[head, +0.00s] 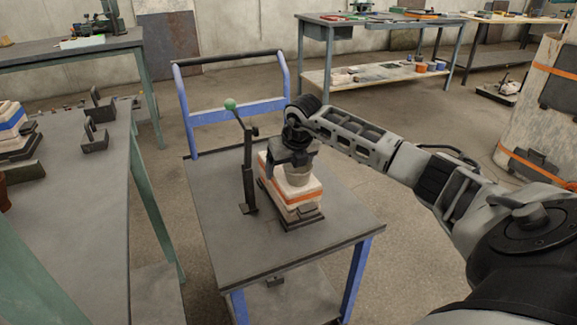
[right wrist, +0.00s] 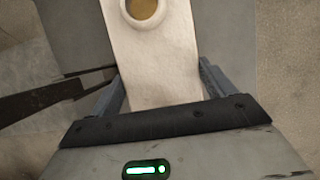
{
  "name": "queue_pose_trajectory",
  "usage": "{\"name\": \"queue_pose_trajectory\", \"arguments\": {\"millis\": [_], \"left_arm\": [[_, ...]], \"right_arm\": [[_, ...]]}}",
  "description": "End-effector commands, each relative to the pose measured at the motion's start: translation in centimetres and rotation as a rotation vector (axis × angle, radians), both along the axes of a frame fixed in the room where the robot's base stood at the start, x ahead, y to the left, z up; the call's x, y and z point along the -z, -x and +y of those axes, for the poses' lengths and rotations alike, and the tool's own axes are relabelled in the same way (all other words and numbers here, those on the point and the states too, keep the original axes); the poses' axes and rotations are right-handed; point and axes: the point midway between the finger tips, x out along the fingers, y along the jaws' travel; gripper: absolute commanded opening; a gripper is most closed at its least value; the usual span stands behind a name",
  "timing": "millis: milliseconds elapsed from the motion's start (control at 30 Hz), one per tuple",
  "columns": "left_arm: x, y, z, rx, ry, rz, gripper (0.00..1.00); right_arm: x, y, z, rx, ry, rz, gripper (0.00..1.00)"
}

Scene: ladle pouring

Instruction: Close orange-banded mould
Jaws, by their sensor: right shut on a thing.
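The orange-banded mould (head: 308,195) stands on the grey-topped cart, a pale block with an orange band and a dark base under it. My right gripper (head: 292,158) comes down on its far upper part and hides some of it. In the right wrist view, my jaws are on both sides of the pale upper block (right wrist: 165,55), shut on it. A round cup-like opening (right wrist: 142,10) with a brownish inside shows at that view's top edge. I cannot tell whether a gap remains between the mould's parts. My left gripper is not in view.
A dark upright clamp with a green-knobbed lever (head: 248,165) stands just left of the mould on the cart (head: 225,245). The cart has a blue handle (head: 230,112). A blue-banded mould (head: 12,122) sits on the left bench. The cart's front left is clear.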

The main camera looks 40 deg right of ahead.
Motion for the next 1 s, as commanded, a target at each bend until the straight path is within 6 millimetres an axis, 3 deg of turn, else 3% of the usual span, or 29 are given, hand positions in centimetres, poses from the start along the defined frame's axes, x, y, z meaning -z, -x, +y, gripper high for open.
{"name": "queue_pose_trajectory", "arguments": {"millis": [833, 867, 900, 933, 1000], "left_arm": [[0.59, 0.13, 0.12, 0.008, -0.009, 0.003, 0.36], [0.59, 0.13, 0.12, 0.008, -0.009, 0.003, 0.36], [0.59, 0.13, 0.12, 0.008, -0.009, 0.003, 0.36], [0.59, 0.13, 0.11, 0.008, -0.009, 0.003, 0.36], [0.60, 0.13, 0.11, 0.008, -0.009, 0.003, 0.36]], "right_arm": [[0.46, -0.14, -0.08, 0.001, 0.001, -0.008, 0.24], [0.46, -0.14, -0.08, 0.001, 0.001, -0.008, 0.84], [0.46, -0.13, -0.08, 0.001, 0.001, -0.008, 0.95], [0.47, -0.12, -0.08, 0.001, 0.001, -0.007, 1.00], [0.54, -0.10, -0.07, 0.001, 0.001, -0.006, 1.00]]}}
